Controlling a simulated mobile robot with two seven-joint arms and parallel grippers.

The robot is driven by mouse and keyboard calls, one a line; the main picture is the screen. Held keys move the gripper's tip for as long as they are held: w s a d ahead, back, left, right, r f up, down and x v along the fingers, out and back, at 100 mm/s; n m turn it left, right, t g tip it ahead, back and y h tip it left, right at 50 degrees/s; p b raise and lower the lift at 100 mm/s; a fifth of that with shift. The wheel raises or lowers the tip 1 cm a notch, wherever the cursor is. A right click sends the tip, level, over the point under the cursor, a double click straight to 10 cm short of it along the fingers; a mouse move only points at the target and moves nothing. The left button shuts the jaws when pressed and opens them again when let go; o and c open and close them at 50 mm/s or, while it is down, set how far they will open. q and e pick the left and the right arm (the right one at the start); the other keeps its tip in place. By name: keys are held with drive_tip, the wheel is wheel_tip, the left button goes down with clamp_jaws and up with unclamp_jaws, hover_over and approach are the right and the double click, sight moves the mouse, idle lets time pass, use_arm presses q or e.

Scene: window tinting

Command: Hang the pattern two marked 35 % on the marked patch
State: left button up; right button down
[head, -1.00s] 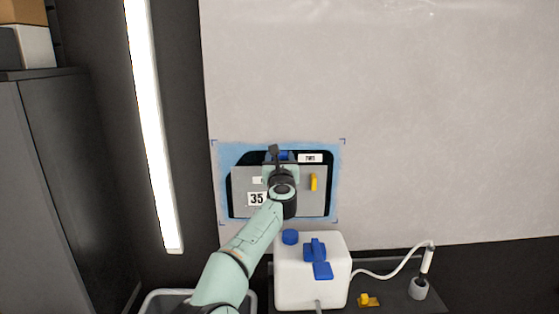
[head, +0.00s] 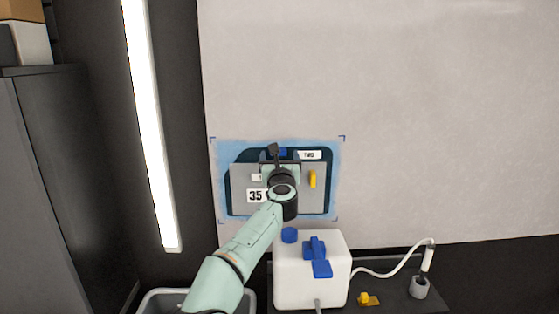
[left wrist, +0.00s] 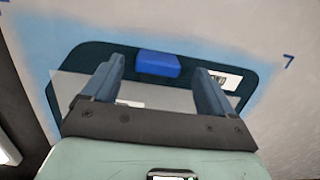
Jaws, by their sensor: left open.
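The dark pattern (head: 323,172) lies against the light-blue marked patch (head: 224,150) on the pale wall sheet, with a white label whose text is too small to read. A grey panel (head: 313,203) with a "35" label (head: 256,196) and a yellow tab (head: 313,179) covers much of the pattern. My left gripper (head: 282,156) is in front of the pattern's top. In the left wrist view, its open fingers stand apart on either side of the pattern's blue tab (left wrist: 158,65), not closed on it. My right gripper is not in view.
A white tank (head: 295,275) with blue fittings and a hose stands below the patch. A grey bin (head: 160,300) is at the lower left. A dark cabinet (head: 60,180) stands left, beside a vertical light strip (head: 150,130). The wall sheet right of the patch is clear.

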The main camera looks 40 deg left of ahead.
use_arm(q)
drive_tip(key=b+v, duration=0.5)
drive_tip(key=v, duration=0.6)
drive_tip(key=shift+s, duration=0.4)
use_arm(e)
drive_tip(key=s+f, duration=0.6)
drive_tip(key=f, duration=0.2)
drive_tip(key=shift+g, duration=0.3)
use_arm(q)
drive_tip(key=shift+d+f, duration=0.1)
drive_tip(key=shift+f, duration=0.05)
